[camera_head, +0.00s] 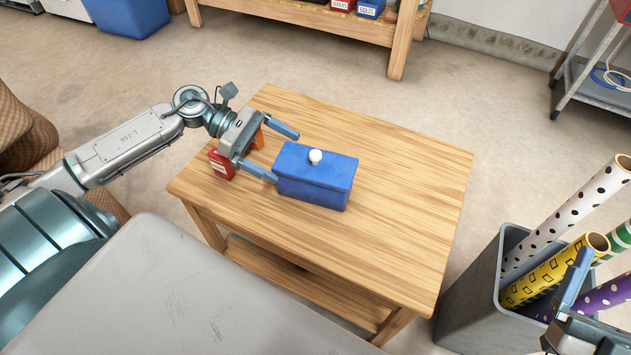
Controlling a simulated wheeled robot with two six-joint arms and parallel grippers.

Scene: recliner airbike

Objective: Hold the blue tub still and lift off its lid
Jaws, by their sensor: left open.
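The blue tub (312,191) stands upright on the wooden table, with its blue lid (334,168) on top. A white round knob (315,157) sits in the middle of the lid. My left gripper (282,154) is open at the tub's left end. One fingertip is beyond the tub's back left corner and the other is by its front left corner. I cannot tell whether either touches. Nothing shows between the fingers. My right gripper (577,300) is only partly in view at the bottom right, over the bin and far from the tub.
A red item (222,164) and an orange item (257,139) lie by my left gripper, partly hidden. The wooden table (400,215) is clear right of the tub. A grey bin (470,300) with several patterned rolls stands at the right. A shelf (300,18) stands behind.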

